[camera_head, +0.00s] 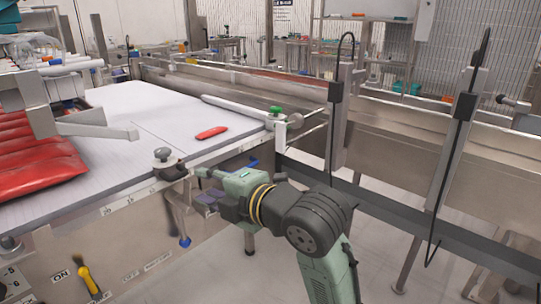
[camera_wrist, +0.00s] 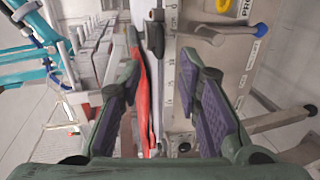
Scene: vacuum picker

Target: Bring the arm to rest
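My arm reaches from the lower right of the head view toward the front edge of the table. My gripper (camera_head: 205,188) is beside that edge, with its purple finger pads showing. In the wrist view my gripper (camera_wrist: 160,90) has its two fingers wide apart with nothing held between them. Beyond the gap I see the table's side panel and a red bag (camera_wrist: 141,95) seen edge-on. Whether the gripper touches the table edge I cannot tell.
The white tabletop (camera_head: 150,120) carries a large red bag (camera_head: 38,160) at left and a small red item (camera_head: 211,132). A metal post (camera_head: 340,130) and steel conveyor (camera_head: 400,150) stand at right. Knobs (camera_head: 163,155) stick up at the table edge.

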